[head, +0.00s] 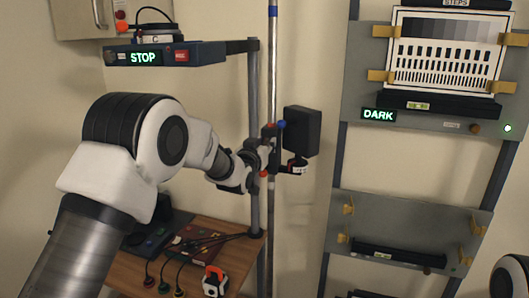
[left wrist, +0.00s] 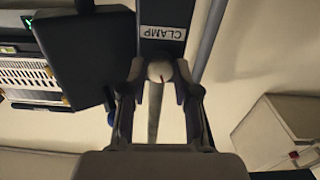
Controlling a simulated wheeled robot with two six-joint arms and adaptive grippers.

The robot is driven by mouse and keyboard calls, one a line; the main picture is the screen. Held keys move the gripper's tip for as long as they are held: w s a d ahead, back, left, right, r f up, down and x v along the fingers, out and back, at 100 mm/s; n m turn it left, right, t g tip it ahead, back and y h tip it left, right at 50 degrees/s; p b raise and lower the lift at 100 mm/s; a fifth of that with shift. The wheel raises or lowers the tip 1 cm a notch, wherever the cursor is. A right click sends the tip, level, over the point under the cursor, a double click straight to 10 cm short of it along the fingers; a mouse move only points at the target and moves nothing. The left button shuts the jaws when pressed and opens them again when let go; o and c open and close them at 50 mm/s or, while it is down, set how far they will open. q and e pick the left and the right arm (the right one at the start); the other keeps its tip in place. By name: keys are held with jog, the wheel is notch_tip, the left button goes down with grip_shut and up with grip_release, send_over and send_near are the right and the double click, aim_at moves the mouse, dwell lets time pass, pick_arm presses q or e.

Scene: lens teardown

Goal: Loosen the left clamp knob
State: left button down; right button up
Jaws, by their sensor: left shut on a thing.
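In the left wrist view, the clamp knob (left wrist: 160,72) is a pale round knob with a red mark, just below a "CLAMP" label (left wrist: 163,32). My left gripper (left wrist: 160,82) has its two fingers shut on the sides of this knob. In the head view my left gripper (head: 262,157) is at the vertical pole (head: 272,80), beside a dark box-shaped head (head: 302,132); the gripper hides the knob there. The right gripper is outside both views.
A shelf unit reading "STOP" (head: 143,57) stands at upper left. Right of the pole are a chart panel with a "DARK" display (head: 378,115) and a lower panel (head: 400,222). A wooden table (head: 207,277) with cables is below. A pale box (left wrist: 275,130) shows in the wrist view.

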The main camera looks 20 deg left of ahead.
pick_arm(q)
jog(key=n+b, duration=0.3)
jog(key=shift+f+n, duration=0.15)
jog(key=shift+n, duration=0.15)
jog(key=n+b, duration=0.2)
jog(key=n, duration=0.1)
jog(key=shift+n, duration=0.3)
jog(key=n+b, duration=0.2)
jog(key=n, duration=0.1)
jog(key=shift+a+n, duration=0.1)
jog(key=shift+n, duration=0.2)
jog(key=shift+n+b, duration=0.5)
jog(key=shift+n, duration=1.2)
jog(key=c, duration=0.8)
grip_release()
jog(key=shift+c, duration=0.2)
jog(key=shift+w, duration=0.2)
